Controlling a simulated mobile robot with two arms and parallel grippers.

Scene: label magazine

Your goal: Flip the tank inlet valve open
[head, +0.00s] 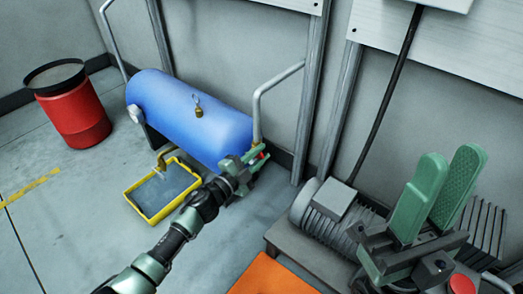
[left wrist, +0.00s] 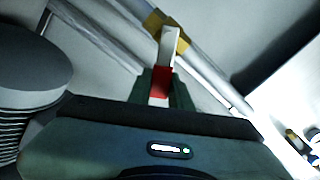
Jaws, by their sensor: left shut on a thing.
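The blue tank (head: 190,115) lies along the back wall. A grey pipe (head: 278,82) comes from the wall down to the tank's right end, where the brass inlet valve (head: 257,143) sits. My left gripper (head: 254,162) is at this valve, shut on its red-and-white handle. In the left wrist view, the handle (left wrist: 160,83) runs between my green fingers up to the brass valve body (left wrist: 165,25) on the pipe. The fingers hide part of the handle. My right gripper (head: 438,190) is open and empty at the right, its green fingers pointing up and apart.
A yellow tray (head: 143,207) lies on the floor under a brass tap (head: 163,160). A red drum (head: 75,112) stands at the left. A grey motor (head: 318,222) and an orange surface (head: 270,277) are near my right gripper.

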